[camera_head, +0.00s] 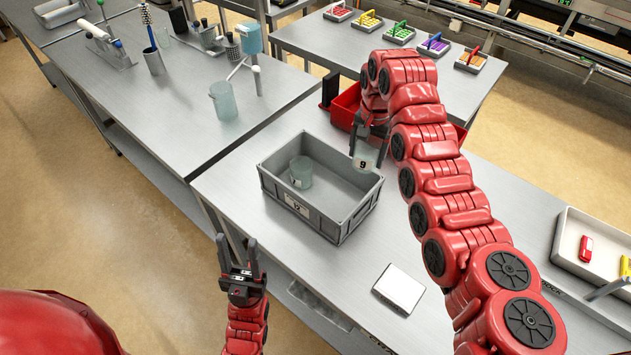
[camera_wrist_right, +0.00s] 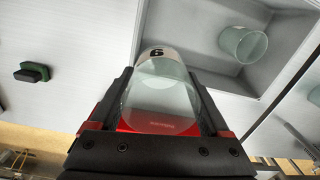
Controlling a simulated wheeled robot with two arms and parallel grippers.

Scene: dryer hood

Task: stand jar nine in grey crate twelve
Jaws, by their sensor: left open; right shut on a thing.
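Jar nine (camera_head: 364,158) is a clear glass jar with a black 9 on a pale label. My right gripper (camera_head: 372,131) is shut on it and holds it by the crate's far right edge; I cannot tell its exact height. In the right wrist view jar nine (camera_wrist_right: 160,95) lies between the fingers of my right gripper (camera_wrist_right: 163,110). Grey crate twelve (camera_head: 297,219), labelled 12, stands on the table with one glass jar (camera_head: 301,172) inside, towards its left. That jar also shows in the right wrist view (camera_wrist_right: 243,44). My left gripper (camera_head: 237,262) is open and empty, in front of the table.
A red bin (camera_head: 345,106) stands behind the crate, beside my right arm. A white flat block (camera_head: 399,288) lies on the table in front. A white tray (camera_head: 566,240) is at the right. The crate's right part is free.

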